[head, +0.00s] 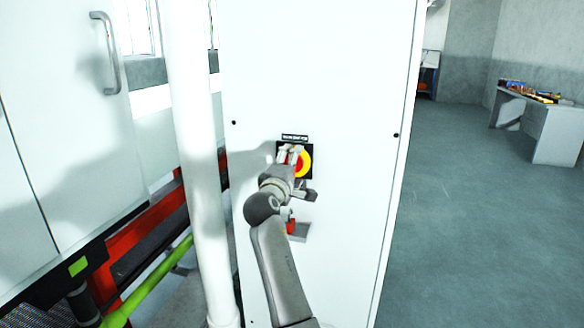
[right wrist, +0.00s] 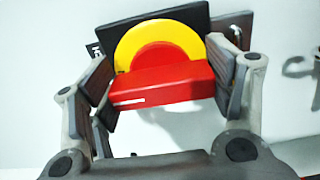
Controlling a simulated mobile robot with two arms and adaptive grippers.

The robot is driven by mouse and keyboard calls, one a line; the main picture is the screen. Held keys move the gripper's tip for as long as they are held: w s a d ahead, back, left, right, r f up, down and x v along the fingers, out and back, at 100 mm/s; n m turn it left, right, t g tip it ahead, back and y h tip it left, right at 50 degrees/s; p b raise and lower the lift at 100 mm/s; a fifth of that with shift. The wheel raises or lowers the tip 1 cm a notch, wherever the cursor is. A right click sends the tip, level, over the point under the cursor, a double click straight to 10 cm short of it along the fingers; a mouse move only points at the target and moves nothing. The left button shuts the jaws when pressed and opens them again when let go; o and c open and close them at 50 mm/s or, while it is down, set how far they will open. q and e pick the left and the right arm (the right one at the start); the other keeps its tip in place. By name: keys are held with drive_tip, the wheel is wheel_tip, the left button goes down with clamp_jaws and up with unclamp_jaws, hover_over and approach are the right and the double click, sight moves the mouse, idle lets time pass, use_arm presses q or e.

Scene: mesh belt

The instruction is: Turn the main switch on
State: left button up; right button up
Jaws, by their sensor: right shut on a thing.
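The main switch (head: 306,161) is on the white cabinet door, with a red knob on a yellow disc and a black square plate. In the right wrist view its red handle (right wrist: 160,84) stands out in front of the yellow disc (right wrist: 158,42). A short white mark shows on the handle's front face, toward its left end. My right gripper (head: 292,152) is at the switch and covers its left part in the head view. In the right wrist view its fingers (right wrist: 165,80) are on both ends of the red handle, shut on it. My left gripper is not in view.
A small black label (head: 294,137) is above the switch. A white post (head: 203,160) stands left of the cabinet door (head: 350,90). A conveyor with a red frame (head: 135,240) is at the left. Open floor and a table (head: 556,140) lie to the right.

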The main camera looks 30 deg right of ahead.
drive_tip(key=o, duration=1)
drive_tip(key=v, duration=1.2)
